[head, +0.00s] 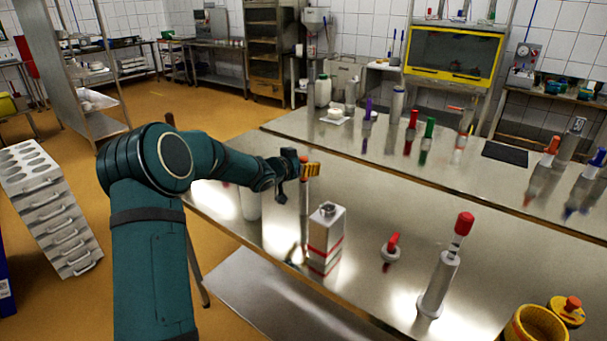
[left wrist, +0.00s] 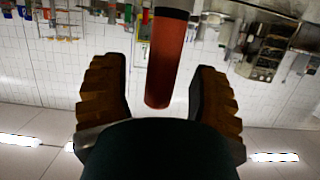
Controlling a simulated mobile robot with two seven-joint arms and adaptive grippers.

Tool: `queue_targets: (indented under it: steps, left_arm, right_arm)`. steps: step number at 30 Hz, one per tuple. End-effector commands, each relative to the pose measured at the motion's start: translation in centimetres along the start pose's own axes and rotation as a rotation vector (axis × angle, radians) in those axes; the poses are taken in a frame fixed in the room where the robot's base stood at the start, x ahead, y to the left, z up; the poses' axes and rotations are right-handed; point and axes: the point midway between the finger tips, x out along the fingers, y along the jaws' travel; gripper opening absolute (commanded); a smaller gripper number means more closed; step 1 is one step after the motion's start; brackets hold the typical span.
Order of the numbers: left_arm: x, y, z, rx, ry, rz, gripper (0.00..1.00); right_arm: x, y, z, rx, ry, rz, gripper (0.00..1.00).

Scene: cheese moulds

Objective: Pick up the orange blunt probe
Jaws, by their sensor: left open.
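My left gripper (head: 309,170) is at the near-left part of the steel table, its yellow-orange fingers beside the top of the orange blunt probe (head: 304,159). The probe stands upright in a slim holder (head: 304,197), its upper part partly hidden by the fingers. In the left wrist view, the orange-red handle (left wrist: 165,65) with a dark band lies between the two spread fingers of the left gripper (left wrist: 157,75). Clear gaps show on both sides, so the gripper is open and not holding it. My right gripper is not in view.
A white box-shaped can (head: 326,232) stands close to the right of the holder. A white container (head: 250,203) is partly behind my left arm. A red-topped tool in a grey stand (head: 438,280) and yellow pots (head: 535,325) are further right.

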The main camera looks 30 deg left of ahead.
Motion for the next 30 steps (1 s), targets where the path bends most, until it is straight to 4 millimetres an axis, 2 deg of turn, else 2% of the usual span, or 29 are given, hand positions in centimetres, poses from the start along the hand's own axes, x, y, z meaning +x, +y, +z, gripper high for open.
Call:
queue_targets:
  steps: [2, 3, 7, 22, 26, 30]
  left_arm:
    - [0.0, 0.0, 0.0, 0.0, 0.0, 0.0, 0.59]
    - [0.0, 0.0, 0.0, 0.0, 0.0, 0.0, 0.45]
    - [0.0, 0.0, 0.0, 0.0, 0.0, 0.0, 0.0]
    - [-0.1, 0.0, -0.3, 0.001, 0.0, 0.0, 0.0]
    - [-0.6, -0.1, -1.8, 0.001, 0.002, 0.0, 0.0]
    - [-1.6, -0.1, -4.9, 0.003, 0.003, -0.001, 0.0]
  right_arm:
    - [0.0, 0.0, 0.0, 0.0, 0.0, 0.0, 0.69]
    - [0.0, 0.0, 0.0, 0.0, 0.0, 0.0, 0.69]
    - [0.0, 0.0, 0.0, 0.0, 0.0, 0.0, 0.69]
    - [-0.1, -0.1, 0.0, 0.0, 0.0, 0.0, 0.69]
    - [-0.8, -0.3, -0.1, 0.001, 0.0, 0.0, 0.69]
    - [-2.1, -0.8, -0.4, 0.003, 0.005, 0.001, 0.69]
